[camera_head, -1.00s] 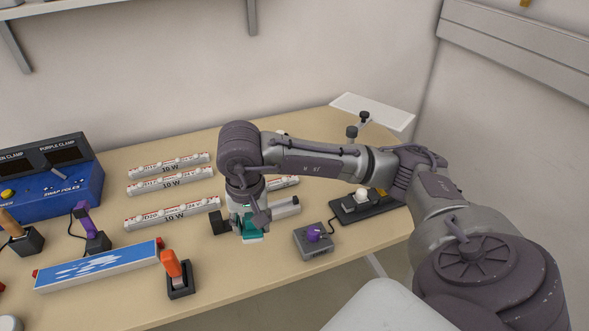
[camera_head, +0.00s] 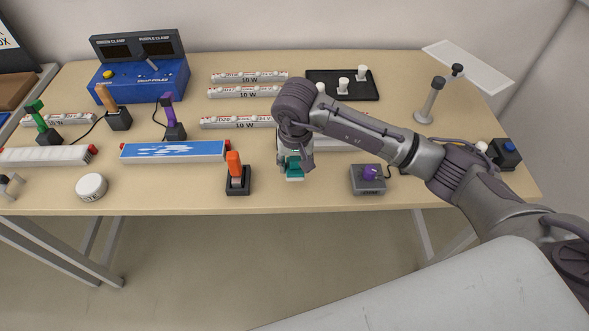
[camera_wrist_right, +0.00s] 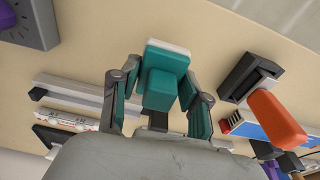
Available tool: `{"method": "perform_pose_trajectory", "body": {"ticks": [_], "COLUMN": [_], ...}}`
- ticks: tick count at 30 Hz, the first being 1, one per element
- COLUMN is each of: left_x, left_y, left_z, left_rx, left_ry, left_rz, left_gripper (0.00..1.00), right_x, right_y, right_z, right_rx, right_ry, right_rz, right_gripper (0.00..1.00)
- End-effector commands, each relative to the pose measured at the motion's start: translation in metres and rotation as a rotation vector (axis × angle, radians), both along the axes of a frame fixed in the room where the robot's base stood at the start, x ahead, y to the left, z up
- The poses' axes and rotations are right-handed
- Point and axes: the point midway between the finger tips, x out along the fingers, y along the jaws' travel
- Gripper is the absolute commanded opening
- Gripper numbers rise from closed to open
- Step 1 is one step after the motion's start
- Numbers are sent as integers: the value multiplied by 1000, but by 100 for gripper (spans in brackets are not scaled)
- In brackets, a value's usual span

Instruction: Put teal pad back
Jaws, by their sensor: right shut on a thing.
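The teal pad (camera_head: 293,168), a teal block with a pale layer on its outer end, is at the front middle of the table, just right of the orange-handled clamp. It also shows in the right wrist view (camera_wrist_right: 163,78), between the two fingers. My right gripper (camera_head: 296,155) points down from above and is shut on the teal pad. I cannot tell whether the pad touches the table. My arm partly hides the pad and a light bar behind it. My left gripper is not in view.
The orange-handled clamp (camera_head: 237,180) stands close left of the pad. A grey box with a purple knob (camera_head: 368,179) is to the right. White 10 W bars (camera_head: 236,122) and a black tray (camera_head: 330,92) lie behind. A blue-and-white panel (camera_head: 175,151) lies left.

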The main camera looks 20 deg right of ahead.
Motion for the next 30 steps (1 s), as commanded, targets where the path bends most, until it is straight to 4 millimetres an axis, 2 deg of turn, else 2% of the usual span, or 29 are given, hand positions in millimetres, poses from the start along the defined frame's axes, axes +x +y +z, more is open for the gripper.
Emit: {"method": "perform_pose_trajectory", "body": {"ticks": [3,11,23,24,28,30], "left_x": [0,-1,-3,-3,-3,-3], "left_y": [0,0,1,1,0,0], "left_z": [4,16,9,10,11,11], "left_rx": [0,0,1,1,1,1], "left_ry": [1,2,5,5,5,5], "left_rz": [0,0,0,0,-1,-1], "left_gripper": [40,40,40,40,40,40], "right_x": [3,2,3,3,3,3], "right_y": [2,2,1,1,1,1], "right_z": [-6,-39,-46,-46,-45,-45], "right_rx": [1,2,0,0,0,0], "right_ry": [2,2,-1,-1,-1,-1], "right_rz": [-1,-1,0,0,-1,-1], "right_gripper": [13,13,13,49,71,71]}}
